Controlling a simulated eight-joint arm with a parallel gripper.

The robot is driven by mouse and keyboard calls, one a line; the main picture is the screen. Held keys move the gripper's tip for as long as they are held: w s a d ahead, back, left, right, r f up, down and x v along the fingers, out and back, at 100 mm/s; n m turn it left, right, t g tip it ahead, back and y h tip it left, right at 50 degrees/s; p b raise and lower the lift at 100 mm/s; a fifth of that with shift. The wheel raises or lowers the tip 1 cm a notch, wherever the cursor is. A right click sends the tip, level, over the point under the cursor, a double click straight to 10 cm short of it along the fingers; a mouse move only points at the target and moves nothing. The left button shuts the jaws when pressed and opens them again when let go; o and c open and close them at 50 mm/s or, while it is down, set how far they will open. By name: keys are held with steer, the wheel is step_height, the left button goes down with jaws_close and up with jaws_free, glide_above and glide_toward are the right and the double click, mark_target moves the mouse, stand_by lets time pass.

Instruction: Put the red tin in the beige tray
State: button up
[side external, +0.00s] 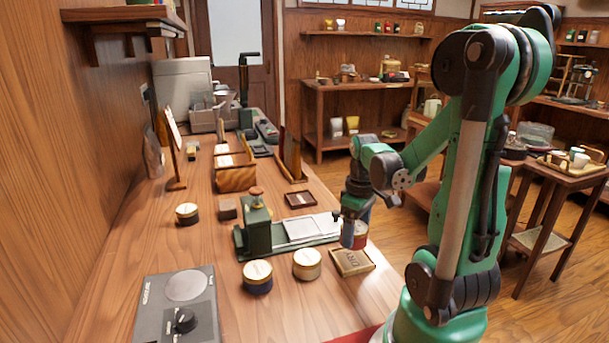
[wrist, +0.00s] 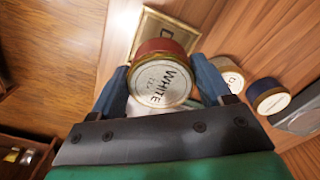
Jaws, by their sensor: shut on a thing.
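The red tin (wrist: 160,75) has a pale lid with a gold rim and a label reading WHITE. My gripper (wrist: 163,82) is shut on it, with one blue finger on each side. In the side view, the red tin (side external: 361,234) is partly hidden by my gripper (side external: 354,232) and is held above the table near its right edge. The beige tray (side external: 352,262) is a small square tray with dark lettering, just below the tin in the side view. In the wrist view, the tray (wrist: 150,24) shows behind the tin, which hides part of it.
A cream tin (side external: 307,264) and a navy tin (side external: 257,277) stand left of the tray. A green press (side external: 256,228) with a pale plate is behind them. A grey scale (side external: 175,303) lies front left. A dark tray (side external: 300,199) lies farther back. Bare table lies in front of the tins.

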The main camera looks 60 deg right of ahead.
mark_target(355, 245)
steer(key=shift+f, duration=2)
steer(key=shift+f, duration=0.15)
steer(key=o, duration=1.2)
steer(key=shift+o, duration=0.2)
step_height(355, 245, up, 12)
steer(key=shift+r, duration=0.1)
steer(key=w+a+n+t, duration=0.1)
steer(key=w+a+t, duration=0.2)
steer(key=a, duration=0.6)
steer(key=w+a+n+t, duration=0.1)
steer(key=w+a+t, duration=0.3)
steer(key=w+a, duration=0.3)
steer(key=a, duration=0.3)
steer(key=shift+a, duration=0.25)
